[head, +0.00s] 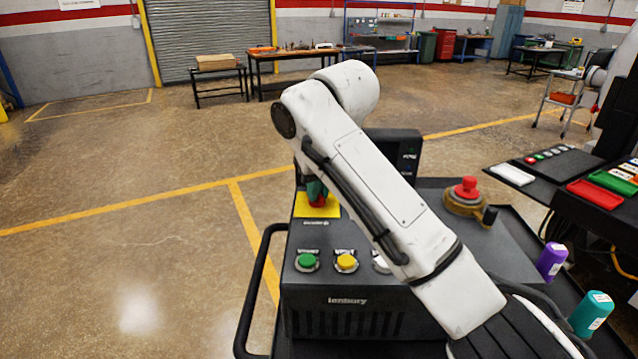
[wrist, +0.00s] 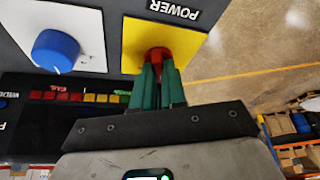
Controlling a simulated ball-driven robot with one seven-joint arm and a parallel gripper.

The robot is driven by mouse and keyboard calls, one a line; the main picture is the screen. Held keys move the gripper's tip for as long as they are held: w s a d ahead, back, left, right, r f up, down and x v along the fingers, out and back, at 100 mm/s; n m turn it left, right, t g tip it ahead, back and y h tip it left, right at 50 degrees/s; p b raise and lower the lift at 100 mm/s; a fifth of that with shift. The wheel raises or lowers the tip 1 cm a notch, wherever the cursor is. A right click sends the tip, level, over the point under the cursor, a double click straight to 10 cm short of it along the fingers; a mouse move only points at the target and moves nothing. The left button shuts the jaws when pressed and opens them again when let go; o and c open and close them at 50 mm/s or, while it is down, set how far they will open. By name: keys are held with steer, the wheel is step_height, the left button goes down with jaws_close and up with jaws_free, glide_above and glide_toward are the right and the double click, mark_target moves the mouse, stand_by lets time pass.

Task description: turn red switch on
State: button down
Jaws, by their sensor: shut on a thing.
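The red switch (wrist: 157,54) sits on a yellow square plate (wrist: 134,40) marked POWER. In the head view the red switch (head: 318,201) shows on its yellow plate (head: 303,211), on top of the black control box (head: 350,299), partly behind my arm. My gripper (wrist: 158,75) has green fingers and is shut on the red switch in the wrist view. In the head view only a bit of my gripper (head: 316,188) shows at the switch. The fingers cover part of the switch, and I cannot tell its turn position.
Green (head: 307,262) and yellow (head: 346,263) buttons sit on the box front. A red knob (head: 467,188) stands to the right. A blue knob (wrist: 55,51) is beside the yellow plate. Purple (head: 552,261) and teal (head: 590,314) bottles stand at the right. The floor at left is clear.

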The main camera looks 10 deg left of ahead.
steer(key=m+p, duration=0.1)
steer(key=m, duration=0.1)
steer(key=m+h+p, duration=0.1)
steer(key=m+p, duration=0.1)
steer(key=m+h+p, duration=0.1)
steer(key=m+p, duration=0.1)
steer(key=shift+s+a+r, duration=0.1)
steer(key=shift+a+r, duration=0.05)
steer(key=shift+a, duration=0.1)
steer(key=m+h+p, duration=0.1)
steer(key=m+h, duration=0.1)
steer(key=m, duration=0.3)
steer(key=shift+p, duration=0.35)
steer(key=c, duration=1.2)
jaws_free()
steer(key=shift+a, duration=0.1)
steer(key=shift+v, duration=5.2)
steer(key=shift+a, duration=0.1)
